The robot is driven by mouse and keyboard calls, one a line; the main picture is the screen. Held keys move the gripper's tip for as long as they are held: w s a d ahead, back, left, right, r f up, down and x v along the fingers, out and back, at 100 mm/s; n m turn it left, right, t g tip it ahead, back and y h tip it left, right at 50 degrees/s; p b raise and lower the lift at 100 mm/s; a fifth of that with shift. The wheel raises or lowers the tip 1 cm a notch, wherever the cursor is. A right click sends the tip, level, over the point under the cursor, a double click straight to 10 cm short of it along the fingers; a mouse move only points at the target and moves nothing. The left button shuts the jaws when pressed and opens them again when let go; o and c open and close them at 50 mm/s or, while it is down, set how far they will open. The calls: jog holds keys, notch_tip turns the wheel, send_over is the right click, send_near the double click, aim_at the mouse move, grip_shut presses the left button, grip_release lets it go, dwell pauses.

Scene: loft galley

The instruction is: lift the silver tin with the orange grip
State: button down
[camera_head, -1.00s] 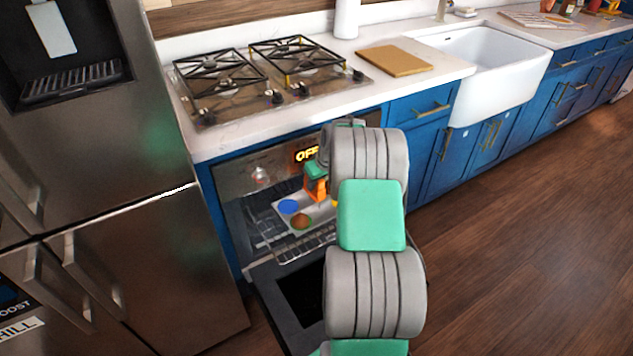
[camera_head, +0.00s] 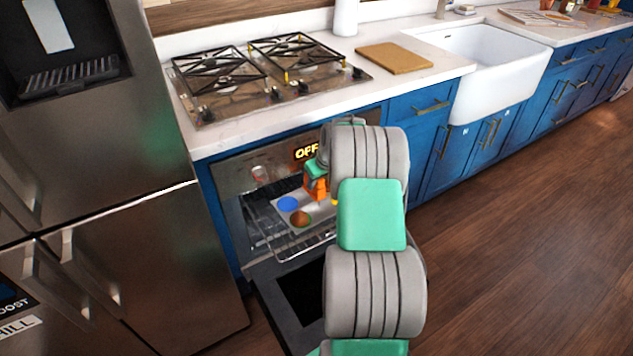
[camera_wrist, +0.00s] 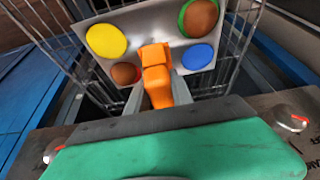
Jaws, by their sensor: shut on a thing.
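The silver tin (camera_wrist: 150,28) is a flat metal tray with yellow, blue and brown round patches on it. It also shows inside the open oven in the head view (camera_head: 318,212). Its orange grip (camera_wrist: 155,62) stands up from the tin near its middle. My gripper (camera_wrist: 159,88) is shut on the orange grip, one grey finger on each side. In the head view my arm hides the tin's right part and most of the gripper. The tin is over the oven rack; whether it touches the rack is hard to tell.
The wire oven rack (camera_head: 290,246) lies under the tin. The oven door (camera_head: 290,295) is folded down in front. An "OFF" sign (camera_head: 306,152) glows on the oven front. The steel fridge (camera_head: 140,265) stands close at left. Open wooden floor (camera_head: 520,240) lies at right.

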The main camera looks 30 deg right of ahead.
jog(key=shift+f+b, duration=0.7)
jog(key=shift+f, duration=0.4)
jog(key=shift+f+b, duration=0.75)
jog(key=shift+f, duration=0.3)
jog(key=shift+r, duration=0.1)
jog(key=shift+r, duration=0.2)
jog(key=shift+r+p, duration=1.75)
jog(key=shift+r, duration=1.15)
